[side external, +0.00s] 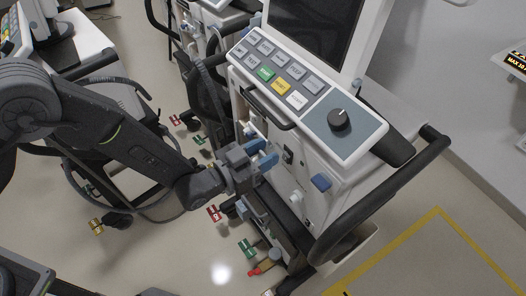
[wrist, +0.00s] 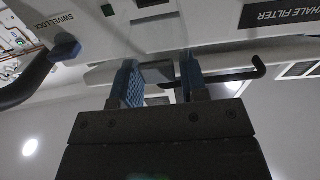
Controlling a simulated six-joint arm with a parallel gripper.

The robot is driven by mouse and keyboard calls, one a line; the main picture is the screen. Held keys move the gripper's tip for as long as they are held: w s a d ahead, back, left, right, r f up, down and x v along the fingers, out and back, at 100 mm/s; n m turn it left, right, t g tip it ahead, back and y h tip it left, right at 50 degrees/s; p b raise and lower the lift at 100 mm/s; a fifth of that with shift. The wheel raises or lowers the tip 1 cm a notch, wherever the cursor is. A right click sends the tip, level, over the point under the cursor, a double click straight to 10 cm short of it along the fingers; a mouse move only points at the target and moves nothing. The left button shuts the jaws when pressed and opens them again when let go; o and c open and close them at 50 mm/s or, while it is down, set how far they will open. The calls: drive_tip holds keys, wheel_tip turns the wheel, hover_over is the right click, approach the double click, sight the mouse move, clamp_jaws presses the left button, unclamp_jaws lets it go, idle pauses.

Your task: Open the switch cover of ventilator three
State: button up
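The nearest ventilator (side external: 300,85) is a white unit with a keypad and a black dial; no number on it is readable. My gripper (side external: 262,155) is at its front face, below the keypad. The two blue fingertips stand apart, and they also show in the wrist view (wrist: 160,80). A grey block (wrist: 157,72) lies between or just behind the fingers; I cannot tell whether they touch it. A small dark fitting (side external: 288,156) is on the front face right of my fingers. I cannot make out which part is the switch cover.
A black bent rod (wrist: 240,74) lies beside the right finger. Another ventilator (side external: 205,25) stands behind.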

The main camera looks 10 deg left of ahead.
drive_tip(key=c, duration=0.6)
drive_tip(key=shift+w+d+r+g+y, duration=0.15)
drive_tip(key=shift+w+r+g+y, duration=0.05)
drive_tip(key=shift+r+g+y, duration=0.25)
drive_tip(key=shift+w+d+r+g+y, duration=0.15)
drive_tip(key=shift+g+y, duration=0.2)
drive_tip(key=shift+g, duration=0.2)
drive_tip(key=o, duration=0.9)
drive_tip(key=v, duration=1.4)
drive_tip(key=shift+w+r, duration=0.1)
drive_tip(key=shift+r, duration=0.05)
